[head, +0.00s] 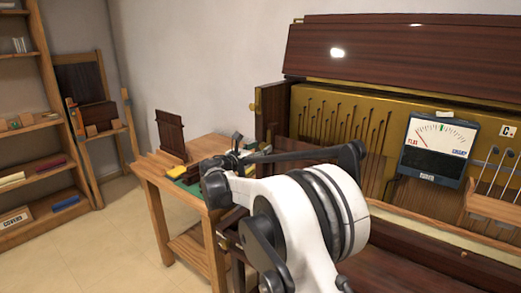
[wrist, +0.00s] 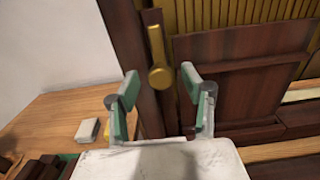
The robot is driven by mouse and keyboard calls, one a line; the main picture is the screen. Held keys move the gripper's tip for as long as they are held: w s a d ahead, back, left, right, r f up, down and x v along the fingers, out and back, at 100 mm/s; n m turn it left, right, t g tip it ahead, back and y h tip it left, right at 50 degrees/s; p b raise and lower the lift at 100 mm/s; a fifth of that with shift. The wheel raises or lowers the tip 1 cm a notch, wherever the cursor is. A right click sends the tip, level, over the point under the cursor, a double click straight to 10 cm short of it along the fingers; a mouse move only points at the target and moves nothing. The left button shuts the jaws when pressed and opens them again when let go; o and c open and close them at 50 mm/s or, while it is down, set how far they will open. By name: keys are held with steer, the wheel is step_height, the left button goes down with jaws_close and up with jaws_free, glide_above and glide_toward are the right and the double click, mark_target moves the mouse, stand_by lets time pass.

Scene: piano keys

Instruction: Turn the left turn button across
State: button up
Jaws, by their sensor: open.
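The left turn button is a brass bar with a round lower end (wrist: 157,48). In the wrist view it stands nearly upright on the dark wooden post at the left end of the piano. My gripper (wrist: 159,84) is open, with one green-padded finger on each side of the button's lower end in the picture. No contact shows, and I cannot tell the depth gap. A dark wooden panel (wrist: 235,85) is right of the button. In the head view my arm hides this area, and I cannot make out the button there.
A wooden side table (head: 150,178) stands left of the piano; a small pale block (wrist: 88,130) lies on it. The piano's lid (head: 390,50) is raised. A meter (head: 438,148) stands farther right. Shelves (head: 30,130) are at the far left.

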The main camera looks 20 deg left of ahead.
steer(key=shift+w, duration=0.2)
jaws_close()
